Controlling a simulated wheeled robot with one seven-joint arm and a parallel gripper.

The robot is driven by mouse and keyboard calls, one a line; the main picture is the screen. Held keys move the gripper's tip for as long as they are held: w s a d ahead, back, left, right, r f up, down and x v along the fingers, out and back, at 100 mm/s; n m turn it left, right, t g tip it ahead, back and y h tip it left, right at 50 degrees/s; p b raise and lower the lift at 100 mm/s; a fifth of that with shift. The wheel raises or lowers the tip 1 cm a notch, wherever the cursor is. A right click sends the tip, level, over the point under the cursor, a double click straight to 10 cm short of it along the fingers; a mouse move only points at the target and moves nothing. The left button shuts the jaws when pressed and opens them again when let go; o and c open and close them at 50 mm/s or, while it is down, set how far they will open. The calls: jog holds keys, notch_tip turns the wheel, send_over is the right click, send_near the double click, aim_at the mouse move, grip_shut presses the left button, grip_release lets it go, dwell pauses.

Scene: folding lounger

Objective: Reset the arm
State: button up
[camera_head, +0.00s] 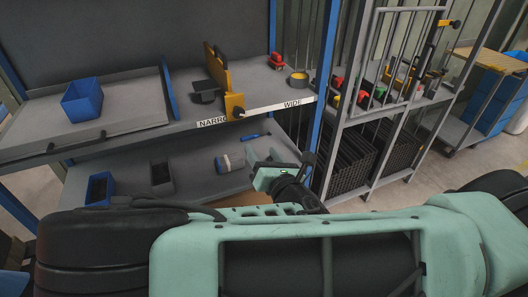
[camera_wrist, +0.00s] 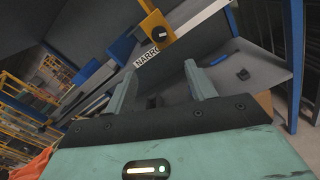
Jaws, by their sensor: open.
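My gripper (camera_wrist: 158,90) shows in the wrist view with its two fingers apart and nothing between them. In the head view my gripper (camera_head: 262,165) is in front of the lower shelf (camera_head: 210,180), near its right end. A brush-like item (camera_head: 231,162) lies on that shelf just left of it. My arm's large links cover the bottom of the head view and hide what lies below.
The upper shelf (camera_head: 140,128) holds a blue bin (camera_head: 82,100), a yellow divider (camera_head: 218,70) and a yellow ring-like item (camera_head: 298,78). Dark bins (camera_head: 161,174) stand on the lower shelf. A barred rack (camera_head: 375,110) stands right. Open floor (camera_head: 470,168) lies beyond it.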

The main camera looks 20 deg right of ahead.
jog(key=s+d+f+m+g+h, duration=0.1)
jog(key=s+f+m+g+h, duration=0.2)
jog(key=f+m+g, duration=0.6)
jog(key=s+a+m+g+y, duration=0.2)
jog(key=s+a+m+g, duration=0.1)
jog(key=s+a+m, duration=0.3)
jog(key=s+a+r+m+g+y, duration=0.35)
jog(key=s+a+r+m, duration=0.2)
jog(key=s+r, duration=0.35)
jog(key=s+d+r+m+g+h, duration=0.1)
jog(key=s+d+r, duration=0.1)
jog(key=r, duration=0.3)
jog(key=s+d+r+m+g+h, duration=0.1)
jog(key=s+d+r+m, duration=0.1)
jog(key=r, duration=0.3)
jog(key=shift+s+d+r, duration=0.25)
jog(key=shift+s+r, duration=0.1)
jog(key=shift+s, duration=0.45)
